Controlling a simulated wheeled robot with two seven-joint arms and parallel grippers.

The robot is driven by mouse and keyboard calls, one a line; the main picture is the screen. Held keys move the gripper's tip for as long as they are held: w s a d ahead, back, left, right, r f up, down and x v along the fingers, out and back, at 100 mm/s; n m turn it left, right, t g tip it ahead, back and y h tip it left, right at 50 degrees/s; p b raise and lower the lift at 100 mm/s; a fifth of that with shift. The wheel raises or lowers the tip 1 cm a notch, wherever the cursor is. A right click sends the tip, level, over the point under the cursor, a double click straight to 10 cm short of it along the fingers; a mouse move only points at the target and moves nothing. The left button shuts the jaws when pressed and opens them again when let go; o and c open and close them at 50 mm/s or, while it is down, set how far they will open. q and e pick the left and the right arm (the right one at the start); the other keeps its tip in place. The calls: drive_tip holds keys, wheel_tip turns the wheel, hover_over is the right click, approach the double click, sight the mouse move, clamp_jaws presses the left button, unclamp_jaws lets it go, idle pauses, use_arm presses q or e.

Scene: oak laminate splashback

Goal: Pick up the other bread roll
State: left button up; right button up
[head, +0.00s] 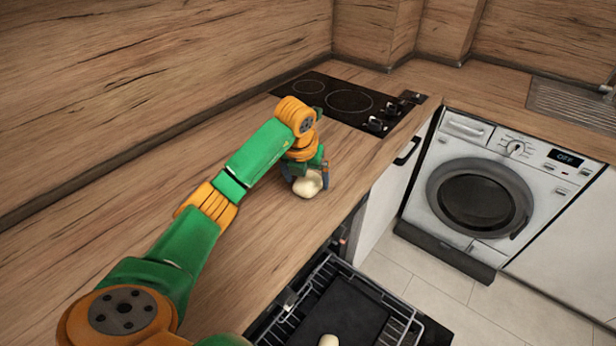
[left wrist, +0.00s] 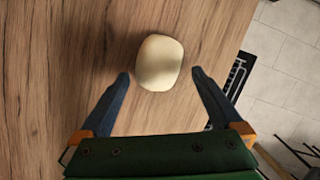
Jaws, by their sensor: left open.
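A pale bread roll (head: 308,184) lies on the wooden worktop near its front edge, just short of the hob. It also shows in the left wrist view (left wrist: 159,62). My left gripper (head: 309,180) is open above the worktop at this roll. In the left wrist view its two fingers (left wrist: 160,77) point towards the roll, one on each side, with gaps between them and it. A second pale roll (head: 329,340) sits on the dark tray in the open appliance below, partly cut off by the picture's lower edge. My right gripper is not in view.
A black hob (head: 345,101) lies beyond the roll. The pulled-out rack with its dark tray (head: 345,310) stands below the worktop edge. A white washing machine (head: 480,195) and a sink (head: 572,105) are at the right. The worktop (head: 262,232) around my left arm is bare.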

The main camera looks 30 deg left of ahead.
sight(307, 179)
use_arm(q)
drive_tip(key=w+f, duration=0.1)
drive_tip(key=f, duration=0.2)
drive_tip(key=shift+w+a, duration=0.35)
drive_tip(key=shift+a, duration=0.05)
drive_tip(key=shift+s+d+r, duration=0.15)
drive_tip(key=shift+s+r, duration=0.1)
drive_tip(key=c, duration=1)
drive_tip(key=shift+c, duration=1)
drive_tip(key=shift+w, duration=0.15)
